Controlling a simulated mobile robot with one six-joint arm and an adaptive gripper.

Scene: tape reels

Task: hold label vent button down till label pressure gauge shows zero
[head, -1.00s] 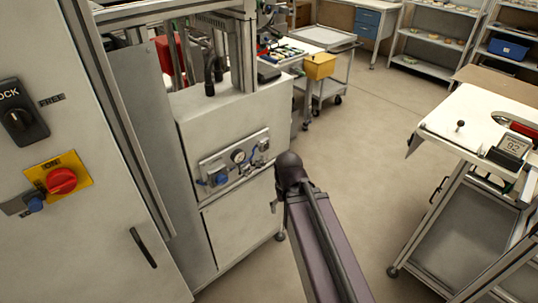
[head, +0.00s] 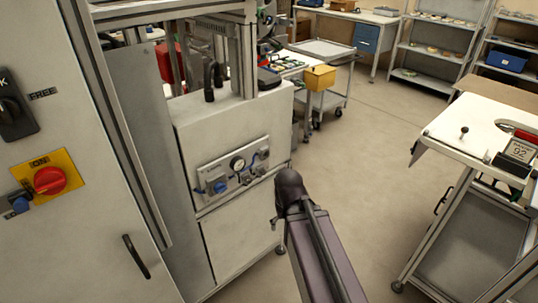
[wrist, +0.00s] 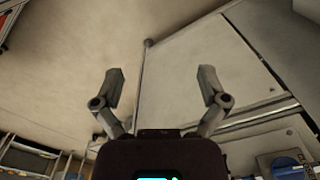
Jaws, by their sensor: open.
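The pressure gauge (head: 237,164) is a small round white dial on a fittings plate on the front of the pale grey machine. Its needle is too small to read. I cannot tell which part is the vent button. My gripper (wrist: 162,75) is open and empty in the wrist view, its fingers spread in front of the machine's lower panel and the floor. Part of the plate shows at the wrist view's lower right. My arm hides the gripper in the head view.
A tall cabinet with a red rotary switch (head: 49,180) stands at the left. A white-topped cart (head: 470,125) with a small display stands at the right. A yellow bin (head: 319,77) sits on a trolley behind. The floor (head: 375,150) between is clear.

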